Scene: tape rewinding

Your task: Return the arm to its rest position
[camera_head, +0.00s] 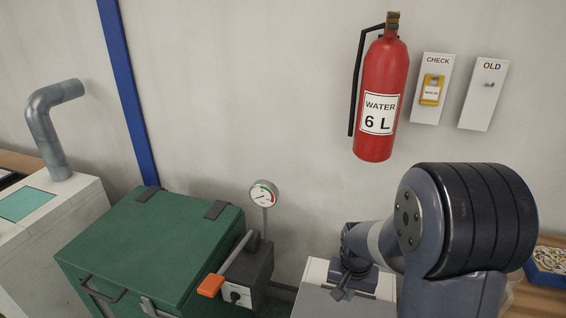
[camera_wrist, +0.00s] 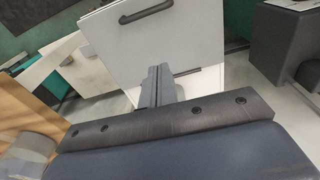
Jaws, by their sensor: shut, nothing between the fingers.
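My arm (camera_head: 455,225) is folded at the lower right of the head view, its large dark joint nearest the camera. My gripper (camera_head: 341,290) is low in front of the joint, above a white box top. In the wrist view my gripper (camera_wrist: 158,72) is shut and empty, its two dark fingers together. It points toward a white cabinet front with a dark handle (camera_wrist: 147,13). I cannot tell how far the fingertips are from that front.
A green lidded box (camera_head: 150,245) stands left of the arm, beside a dark lever unit with an orange handle (camera_head: 210,285). A gauge (camera_head: 264,195) rises behind. A red extinguisher (camera_head: 382,95) and CHECK (camera_head: 428,112) and OLD (camera_head: 479,112) boards hang on the wall.

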